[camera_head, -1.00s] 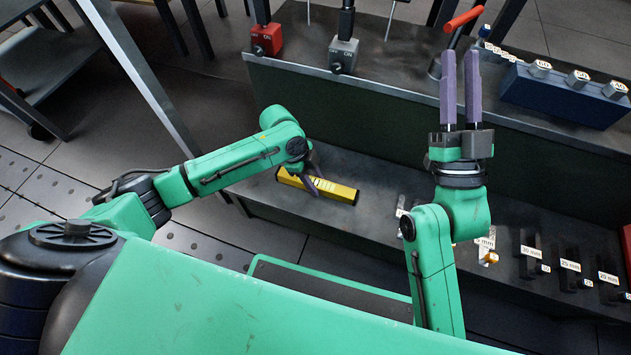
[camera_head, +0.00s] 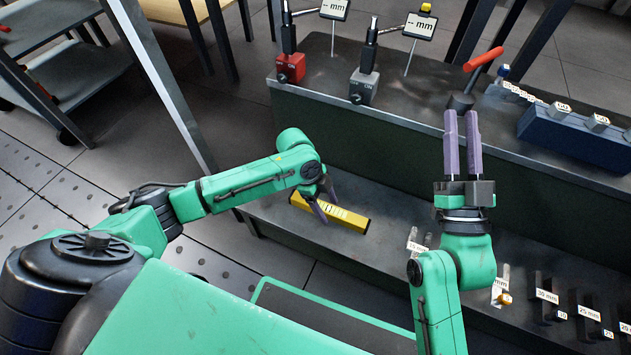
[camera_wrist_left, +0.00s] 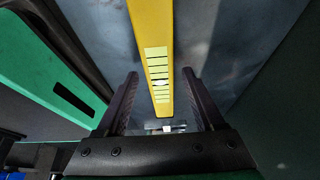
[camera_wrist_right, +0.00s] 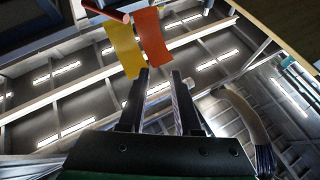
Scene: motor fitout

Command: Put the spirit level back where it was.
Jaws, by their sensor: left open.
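The yellow spirit level (camera_head: 346,218) lies on the grey lower shelf (camera_head: 265,212) of the bench. My left gripper (camera_head: 325,198) is over the level, with its fingers apart and pointing down. In the left wrist view the level (camera_wrist_left: 157,50) runs lengthwise between the two fingers (camera_wrist_left: 160,76), with no clear contact on either side. How far the fingertips reach down beside it cannot be told. My right gripper (camera_head: 462,114) points upward in front of the bench. Its fingers are apart and empty, as the right wrist view (camera_wrist_right: 160,72) also shows.
The upper bench top holds a red ON-marked block (camera_head: 290,68), a grey one (camera_head: 363,86), a red-handled tool (camera_head: 482,60) and a blue rack (camera_head: 570,137). Black labelled blocks (camera_head: 547,296) stand along the lower shelf to the right. The shelf left of the level is bare.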

